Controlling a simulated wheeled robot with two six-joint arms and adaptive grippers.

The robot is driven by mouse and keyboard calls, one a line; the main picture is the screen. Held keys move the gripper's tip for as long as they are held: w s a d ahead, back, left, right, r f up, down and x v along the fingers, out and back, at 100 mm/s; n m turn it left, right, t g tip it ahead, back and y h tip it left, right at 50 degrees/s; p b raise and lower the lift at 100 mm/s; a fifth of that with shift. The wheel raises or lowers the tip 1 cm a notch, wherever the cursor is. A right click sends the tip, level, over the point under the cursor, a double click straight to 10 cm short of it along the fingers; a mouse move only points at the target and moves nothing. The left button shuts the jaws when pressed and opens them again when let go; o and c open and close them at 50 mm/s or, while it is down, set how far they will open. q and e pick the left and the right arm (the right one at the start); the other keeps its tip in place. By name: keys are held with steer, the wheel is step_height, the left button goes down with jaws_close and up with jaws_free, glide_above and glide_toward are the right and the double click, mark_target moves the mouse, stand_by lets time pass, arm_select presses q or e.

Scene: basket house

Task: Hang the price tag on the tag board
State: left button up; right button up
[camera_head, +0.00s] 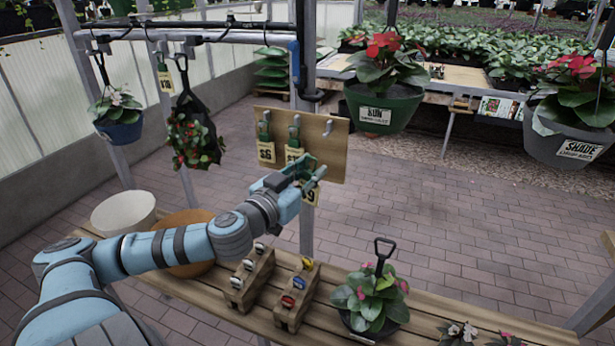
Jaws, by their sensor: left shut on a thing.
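The wooden tag board (338,152) stands upright on a metal post in the middle of the camera_head view. Two price tags hang on its hooks: a "$6" tag (266,152) at the left and another tag (292,154) beside it. The right hook (327,128) shows no tag on it. My left gripper (309,174) is in front of the board's lower middle, below the right hook. It is shut on a price tag (311,194), which hangs below the fingers with a "9" showing. The tag's top is hidden by the gripper. My right gripper is out of view.
A wooden bench (440,322) below holds a potted pink-flowered plant (370,302), two wooden blocks with coloured pieces, a white bowl (122,212) and a brown bowl. Hanging baskets flank the board, including a dark green pot (382,108) close to its right.

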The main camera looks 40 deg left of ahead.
arm_select(q)
steer(key=shift+w+a+r+y, duration=0.15)
steer(key=shift+a+r+y, duration=0.15)
steer(key=shift+a+r, duration=0.3)
steer(key=w+a, duration=0.2)
steer(key=w, duration=0.5)
steer(key=shift+w+a+f, duration=0.15)
steer(key=shift+w+a, duration=0.05)
steer(key=shift+w, duration=0.2)
steer(key=shift+a+p, duration=0.15)
steer(key=shift+p, duration=0.3)
